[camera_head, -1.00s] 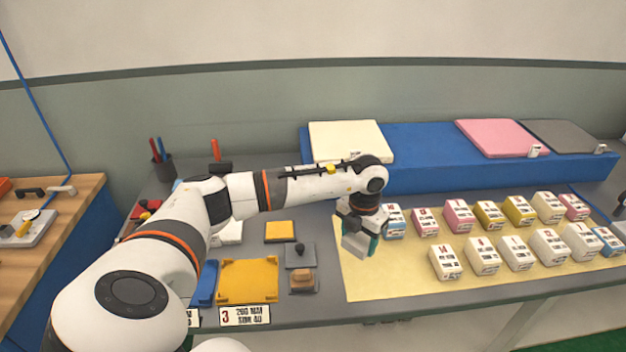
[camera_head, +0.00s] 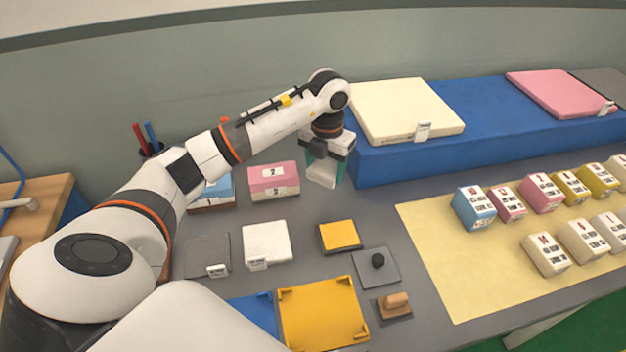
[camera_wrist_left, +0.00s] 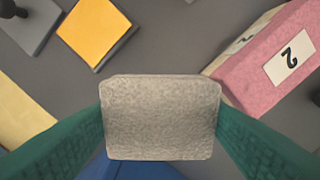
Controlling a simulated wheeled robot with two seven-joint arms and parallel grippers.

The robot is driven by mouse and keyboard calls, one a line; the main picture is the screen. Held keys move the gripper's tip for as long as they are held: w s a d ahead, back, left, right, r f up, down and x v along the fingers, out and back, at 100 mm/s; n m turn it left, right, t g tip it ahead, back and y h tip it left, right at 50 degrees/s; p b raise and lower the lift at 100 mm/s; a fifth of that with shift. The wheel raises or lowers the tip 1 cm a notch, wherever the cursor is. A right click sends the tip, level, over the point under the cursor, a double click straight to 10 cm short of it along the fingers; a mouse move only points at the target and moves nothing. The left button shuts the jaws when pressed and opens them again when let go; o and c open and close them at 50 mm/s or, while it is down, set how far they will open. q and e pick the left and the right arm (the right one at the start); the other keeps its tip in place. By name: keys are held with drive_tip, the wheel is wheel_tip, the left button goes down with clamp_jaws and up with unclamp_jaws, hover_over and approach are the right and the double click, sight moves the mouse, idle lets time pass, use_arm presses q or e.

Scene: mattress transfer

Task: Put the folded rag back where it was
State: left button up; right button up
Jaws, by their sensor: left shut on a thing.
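The folded rag (camera_wrist_left: 160,117) is a light grey-beige, rough block between the green fingers in the left wrist view. My left gripper (camera_head: 326,173) is shut on it. In the head view the rag shows only as a pale piece between the fingers, near the left end of the blue platform (camera_head: 480,150) and right of the pink box marked 2 (camera_head: 273,175). That box also shows at the right of the left wrist view (camera_wrist_left: 265,62). I cannot tell the rag's height above the table. My right gripper is not in view.
A cream pad (camera_head: 405,108) and a pink pad (camera_head: 560,92) lie on the platform. A yellow pad (camera_head: 340,235), a white pad (camera_head: 266,243), a knobbed grey plate (camera_head: 367,275) and a yellow tray (camera_head: 322,315) lie in front. Grey table (camera_head: 370,215) is bare between them and the pale mat (camera_head: 440,262).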

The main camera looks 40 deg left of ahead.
sight(324, 200)
use_arm(q)
drive_tip(key=f, duration=0.3)
drive_tip(key=shift+d+f, duration=0.25)
drive_tip(key=shift+f, duration=0.15)
wheel_tip(324, 200, down, 4)
drive_tip(key=shift+a+r+p, duration=0.1)
drive_tip(key=shift+p, duration=0.5)
drive_tip(key=shift+f, duration=0.25)
drive_tip(key=o, duration=0.9)
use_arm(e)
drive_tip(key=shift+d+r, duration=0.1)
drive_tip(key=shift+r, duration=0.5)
